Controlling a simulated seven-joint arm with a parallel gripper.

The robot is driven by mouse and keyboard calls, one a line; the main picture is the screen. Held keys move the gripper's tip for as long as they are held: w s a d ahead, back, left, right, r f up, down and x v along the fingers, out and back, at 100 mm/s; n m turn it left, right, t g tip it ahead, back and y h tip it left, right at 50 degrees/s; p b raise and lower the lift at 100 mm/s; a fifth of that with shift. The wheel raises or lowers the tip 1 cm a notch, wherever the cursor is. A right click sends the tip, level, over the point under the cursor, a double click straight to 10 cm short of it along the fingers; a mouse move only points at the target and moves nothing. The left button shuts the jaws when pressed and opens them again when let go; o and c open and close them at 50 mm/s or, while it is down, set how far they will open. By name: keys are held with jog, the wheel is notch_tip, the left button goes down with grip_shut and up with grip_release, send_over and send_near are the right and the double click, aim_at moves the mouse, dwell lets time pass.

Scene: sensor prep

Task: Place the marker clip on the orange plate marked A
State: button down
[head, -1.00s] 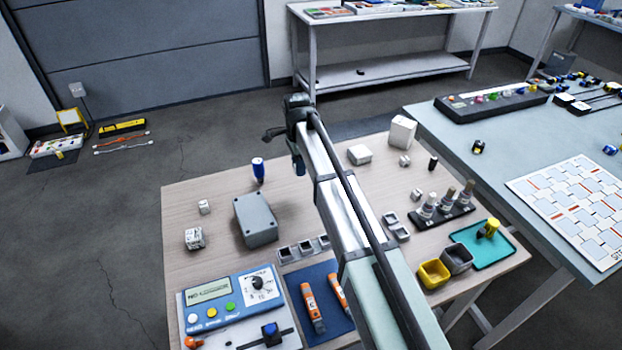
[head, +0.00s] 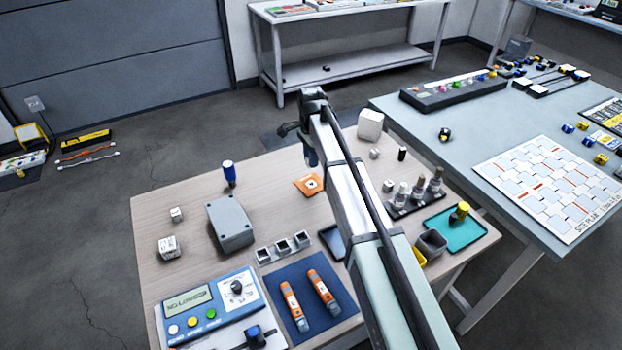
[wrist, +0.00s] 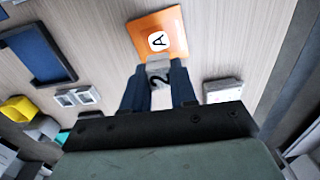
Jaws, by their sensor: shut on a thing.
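The orange plate (head: 307,185) lies flat on the wooden table, just below my gripper (head: 309,160) in the head view. In the wrist view the orange plate (wrist: 172,24) shows a white patch with the letter A. My gripper (wrist: 156,72) has its two blue fingers shut on a pale grey piece marked 2, the marker clip (wrist: 159,73). The clip overlaps the plate's near edge in the wrist view; I cannot tell whether they touch. In the head view the clip is hidden behind the fingers and arm.
A white block (wrist: 222,90) stands close right of the fingers in the wrist view. A dark blue tray (wrist: 36,54) and small grey bins (wrist: 82,96) lie to the left. A grey box (head: 230,222) and blue-handled tool (head: 229,173) stand left in the head view.

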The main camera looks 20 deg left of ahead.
aim_at(311, 184)
notch_tip(311, 184, down, 8)
jog(key=shift+f, duration=0.1)
jog(key=c, duration=0.8)
grip_release()
notch_tip(311, 184, up, 12)
jog(key=shift+r, duration=0.1)
dwell(0.4)
